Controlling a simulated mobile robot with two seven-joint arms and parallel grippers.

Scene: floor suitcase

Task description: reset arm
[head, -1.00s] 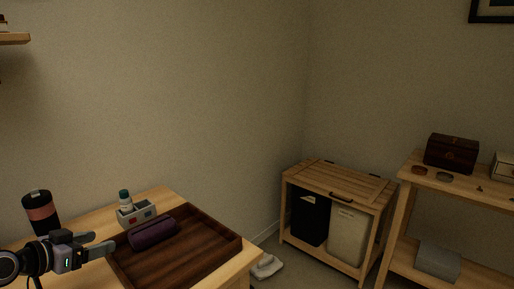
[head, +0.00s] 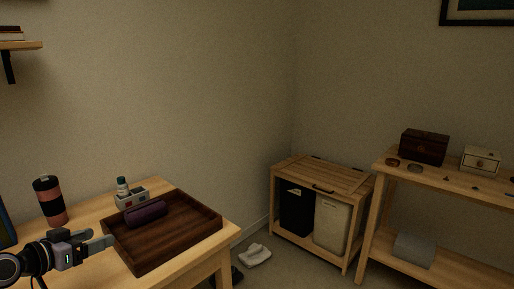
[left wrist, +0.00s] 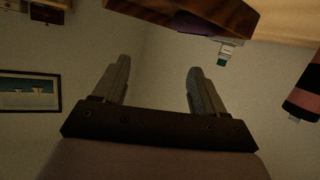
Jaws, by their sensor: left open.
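My left gripper (head: 100,243) is at the lower left of the head view, in front of the wooden table (head: 89,213). Its two fingers are apart with nothing between them, as the left wrist view also shows (left wrist: 158,85). In the head view it appears just left of the dark wooden tray (head: 165,241). A purple case (head: 146,214) lies in the tray, along its back left side. My right gripper is not in view.
A dark and pink tumbler (head: 50,201) and a grey caddy (head: 131,198) with a bottle stand on the table. A wooden hamper cabinet (head: 322,175) and a shelf (head: 437,178) with boxes stand at the right. A white cloth-like item (head: 255,255) lies on the floor.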

